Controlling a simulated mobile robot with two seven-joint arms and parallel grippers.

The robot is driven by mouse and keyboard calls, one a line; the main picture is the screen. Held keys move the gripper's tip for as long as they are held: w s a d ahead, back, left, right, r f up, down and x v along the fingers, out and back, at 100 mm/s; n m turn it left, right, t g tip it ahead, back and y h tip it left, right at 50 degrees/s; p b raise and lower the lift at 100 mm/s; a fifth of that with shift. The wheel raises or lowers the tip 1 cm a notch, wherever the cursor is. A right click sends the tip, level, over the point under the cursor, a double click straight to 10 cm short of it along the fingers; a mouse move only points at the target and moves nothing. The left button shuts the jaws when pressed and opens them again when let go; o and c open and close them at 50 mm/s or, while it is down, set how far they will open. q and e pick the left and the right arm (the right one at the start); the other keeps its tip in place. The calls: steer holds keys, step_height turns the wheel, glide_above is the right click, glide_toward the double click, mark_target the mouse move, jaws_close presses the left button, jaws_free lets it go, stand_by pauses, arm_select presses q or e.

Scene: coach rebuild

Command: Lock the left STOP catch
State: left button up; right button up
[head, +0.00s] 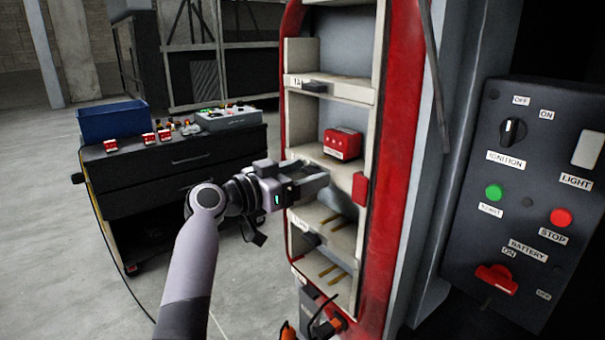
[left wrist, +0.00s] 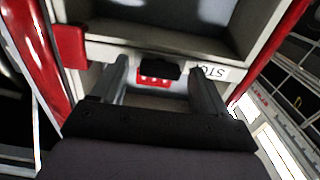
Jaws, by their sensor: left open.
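In the left wrist view the black STOP catch (left wrist: 160,70) sits on the shelf edge beside an upside-down label (left wrist: 213,72) reading "STO", partly cut off. A red block with white marks (left wrist: 153,81) shows just beyond it. My left gripper (left wrist: 159,84) is open, with one finger on each side of the catch; whether they touch it I cannot tell. In the head view my left gripper (head: 322,176) reaches to the shelf below the red box (head: 342,143) and hides the catch. The catch's locked state is not clear. My right gripper is not in view.
The red-edged cabinet (head: 395,150) has other dark catches above (head: 314,87) and below (head: 310,240). A red tab (head: 359,188) sticks out close to my left fingers. A switch panel (head: 530,130) stands at right. A dark drawer cabinet (head: 180,165) stands at left.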

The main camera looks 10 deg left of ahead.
arm_select(q)
steer(key=c, duration=1.1)
steer(key=shift+o, duration=0.2)
steer(key=shift+n, duration=0.3)
steer(key=n, duration=0.3)
steer(key=shift+n+b, duration=0.3)
steer(key=n, duration=0.4)
steer(key=shift+n, duration=0.3)
steer(key=n, duration=0.9)
steer(key=shift+f+p, duration=0.1)
steer(key=shift+p, duration=0.2)
